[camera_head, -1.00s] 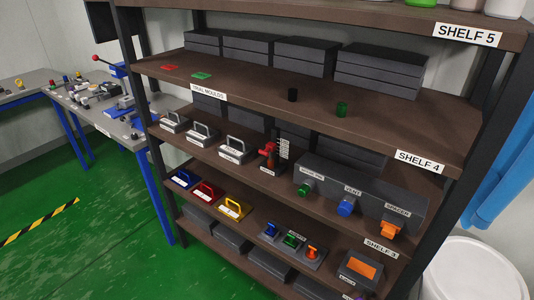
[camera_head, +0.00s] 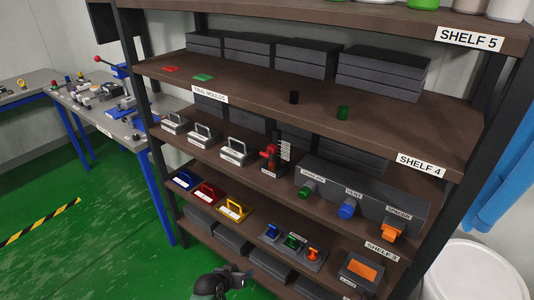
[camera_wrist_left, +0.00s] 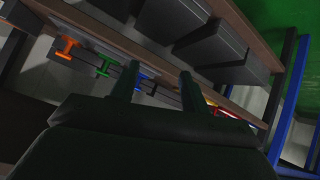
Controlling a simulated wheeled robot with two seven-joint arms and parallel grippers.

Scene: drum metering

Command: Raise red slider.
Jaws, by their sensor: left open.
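The red slider (camera_head: 269,153) sits on a dark upright stand with a column of small white labels, on the shelf below SHELF 4, right of the grey handled blocks. It appears low on the stand. My left gripper (camera_head: 240,276) shows at the bottom edge of the head view, well below the slider and in front of the lower shelves. In the left wrist view its two fingers (camera_wrist_left: 155,85) are apart with nothing between them. The red slider cannot be made out in that view. My right gripper is out of view.
To the slider's right is a dark box with green, blue and orange knobs (camera_head: 347,209). Below are blue, red and yellow handles (camera_head: 235,208) and small blue, green and orange levers (camera_head: 294,241). The shelf boards (camera_head: 300,118) jut out above. Green floor lies open at left.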

